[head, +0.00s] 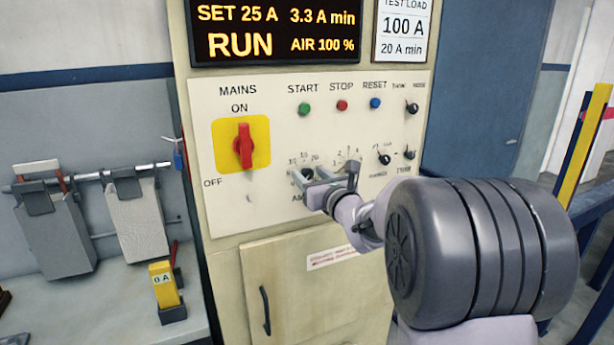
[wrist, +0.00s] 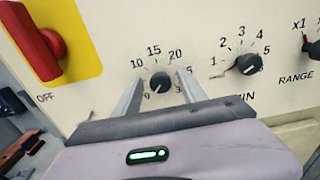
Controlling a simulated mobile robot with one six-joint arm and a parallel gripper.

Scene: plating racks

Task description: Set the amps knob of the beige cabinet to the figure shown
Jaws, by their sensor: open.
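The beige cabinet (head: 215,120) has a display (head: 278,30) reading SET 25 A, 3.3 A min, RUN and AIR 100 %. In the head view the knob (head: 306,174) is partly covered by my gripper (head: 325,178). In the wrist view my open gripper (wrist: 161,80) has one finger on each side of the knob, with gaps; I cannot tell whether the tips reach its depth.
A minutes knob (wrist: 247,64) and a range knob (wrist: 314,47) lie to the right. The red mains switch (head: 244,146) on its yellow plate is to the left. START, STOP and RESET buttons (head: 342,105) are above. A test load card (head: 403,28) reads 100 A, 20 A min.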

